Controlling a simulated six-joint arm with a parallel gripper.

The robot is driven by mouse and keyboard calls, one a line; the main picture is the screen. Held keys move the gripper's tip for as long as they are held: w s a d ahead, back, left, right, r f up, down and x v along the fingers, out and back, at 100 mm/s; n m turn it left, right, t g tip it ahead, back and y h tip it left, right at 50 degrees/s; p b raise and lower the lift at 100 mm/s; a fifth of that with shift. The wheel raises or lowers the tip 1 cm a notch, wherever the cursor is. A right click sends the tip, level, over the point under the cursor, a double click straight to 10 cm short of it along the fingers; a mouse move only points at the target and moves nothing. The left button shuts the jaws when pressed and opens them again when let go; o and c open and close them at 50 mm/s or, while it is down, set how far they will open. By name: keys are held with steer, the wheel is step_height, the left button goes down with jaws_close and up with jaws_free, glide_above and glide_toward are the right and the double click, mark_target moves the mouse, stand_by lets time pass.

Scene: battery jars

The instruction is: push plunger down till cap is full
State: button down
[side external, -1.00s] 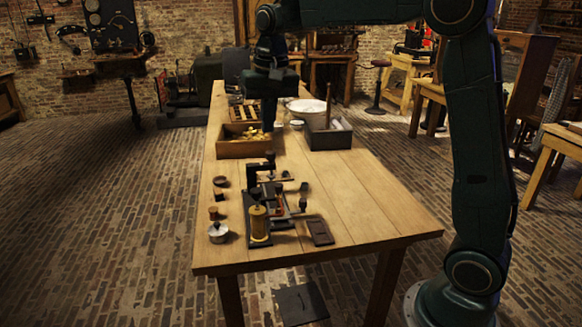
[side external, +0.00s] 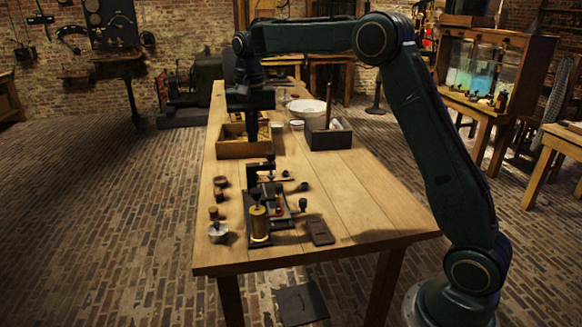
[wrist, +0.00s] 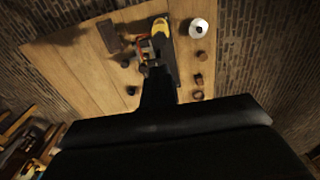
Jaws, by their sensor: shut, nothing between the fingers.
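A brass cylinder (side external: 258,224) with a dark plunger knob stands upright on a dark base near the front of the bench. It shows as a yellow shape at the top of the wrist view (wrist: 160,27). Small brown cap-like pieces (side external: 213,213) stand to its left; I cannot tell which is the task's cap or how full it is. My gripper (side external: 252,140) points down above the wooden box, well behind the cylinder and apart from it. Its fingers are shut and empty, a dark bar in the wrist view (wrist: 157,88).
A wooden box (side external: 237,149) and a grey box (side external: 330,139) with an upright rod stand behind the apparatus. A dark clamp-like fixture (side external: 262,170), a dark flat block (side external: 320,232) and a silver lidded pot (side external: 218,233) surround the cylinder. The bench's front right is clear.

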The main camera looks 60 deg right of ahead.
mark_target(256, 191)
step_height(256, 191, down, 14)
steer(key=shift+f, duration=0.1)
stand_by(0.9)
steer(key=shift+f, duration=1.3)
step_height(256, 191, up, 14)
steer(key=shift+r, duration=0.25)
